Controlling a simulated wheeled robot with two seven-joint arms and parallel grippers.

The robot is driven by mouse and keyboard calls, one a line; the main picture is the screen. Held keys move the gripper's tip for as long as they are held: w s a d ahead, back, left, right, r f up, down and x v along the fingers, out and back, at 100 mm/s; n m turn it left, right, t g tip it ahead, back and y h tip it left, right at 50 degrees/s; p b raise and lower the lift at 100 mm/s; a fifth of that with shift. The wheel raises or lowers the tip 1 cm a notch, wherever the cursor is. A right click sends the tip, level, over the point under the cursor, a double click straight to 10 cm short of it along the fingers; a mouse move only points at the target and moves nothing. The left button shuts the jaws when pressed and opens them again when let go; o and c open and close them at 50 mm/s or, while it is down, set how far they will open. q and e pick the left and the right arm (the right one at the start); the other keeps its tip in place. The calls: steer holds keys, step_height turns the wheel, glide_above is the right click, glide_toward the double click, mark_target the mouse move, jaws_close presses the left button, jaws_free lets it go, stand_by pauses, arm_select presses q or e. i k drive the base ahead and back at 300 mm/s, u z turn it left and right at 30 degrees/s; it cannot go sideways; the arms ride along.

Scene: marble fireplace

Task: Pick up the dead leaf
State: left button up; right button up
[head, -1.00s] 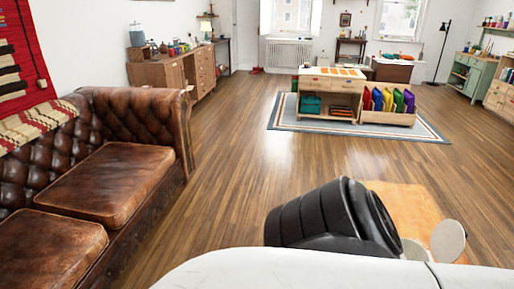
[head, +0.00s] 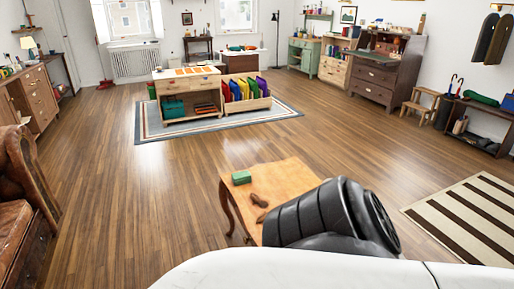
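A small wooden table (head: 284,182) with a curved leg stands just ahead of me, partly hidden behind my own black arm part. Two small brown pieces (head: 259,201) lie on its top, close together near the left side. One may be the dead leaf, but they are too small to tell for sure. A green block-like item (head: 241,178) lies near the table's far left corner. Neither of my grippers shows in the head view.
A brown leather sofa (head: 22,180) is at the left edge. A wooden island (head: 188,85) with colourful folders stands on a bordered rug (head: 150,130). A striped rug (head: 470,215) lies at right. Open wooden floor surrounds the small table.

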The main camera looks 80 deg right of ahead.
mark_target(261, 218)
steer(key=z, duration=1.1)
steer(key=i, duration=3.1)
steer(key=z, duration=2.75)
